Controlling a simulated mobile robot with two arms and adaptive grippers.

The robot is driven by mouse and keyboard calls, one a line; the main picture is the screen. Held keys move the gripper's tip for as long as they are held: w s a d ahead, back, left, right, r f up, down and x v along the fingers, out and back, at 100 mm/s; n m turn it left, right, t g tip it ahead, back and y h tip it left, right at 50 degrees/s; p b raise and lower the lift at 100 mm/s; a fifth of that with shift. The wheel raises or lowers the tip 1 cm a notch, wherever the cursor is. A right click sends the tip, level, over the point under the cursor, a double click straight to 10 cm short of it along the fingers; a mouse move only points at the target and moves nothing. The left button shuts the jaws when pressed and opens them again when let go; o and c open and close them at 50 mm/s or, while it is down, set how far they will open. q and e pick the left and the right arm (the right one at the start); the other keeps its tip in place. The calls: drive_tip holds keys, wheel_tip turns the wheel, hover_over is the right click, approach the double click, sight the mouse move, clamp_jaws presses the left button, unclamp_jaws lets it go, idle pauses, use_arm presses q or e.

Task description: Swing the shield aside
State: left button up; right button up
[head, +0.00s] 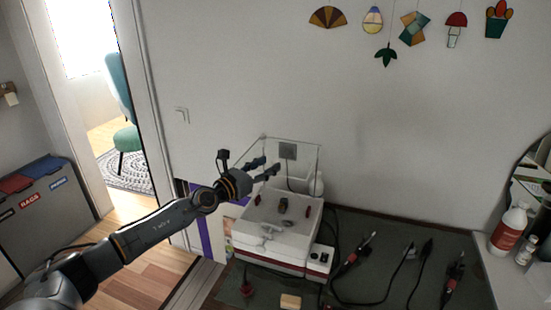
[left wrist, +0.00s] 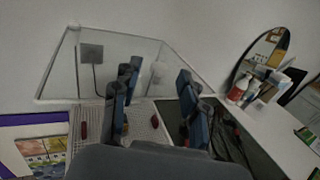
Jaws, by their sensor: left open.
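The shield (head: 306,156) is a clear panel with a thin pale edge, standing upright at the back of a white bench machine (head: 275,222). In the left wrist view the shield (left wrist: 120,52) spans the area ahead of the fingers. My left gripper (head: 266,166) is open, its dark blue fingers above the back left of the machine, near the shield. In the left wrist view the gripper (left wrist: 157,82) has its fingers apart with nothing held between them. I cannot tell whether a finger touches the shield. My right gripper is not in view.
Small coloured pieces, one of them red (head: 257,198), lie on the machine's top. Corded tools, including a soldering iron (head: 359,250), lie on the dark mat (head: 399,227) to the right. Bottles, one red and white (head: 510,228), stand at the far right.

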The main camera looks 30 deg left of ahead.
sight(273, 162)
use_arm(q)
drive_tip(key=shift+w+d, duration=0.2)
drive_tip(key=shift+w, duration=0.85)
drive_tip(key=shift+w+d, duration=0.2)
drive_tip(key=shift+w, duration=0.85)
clamp_jaws()
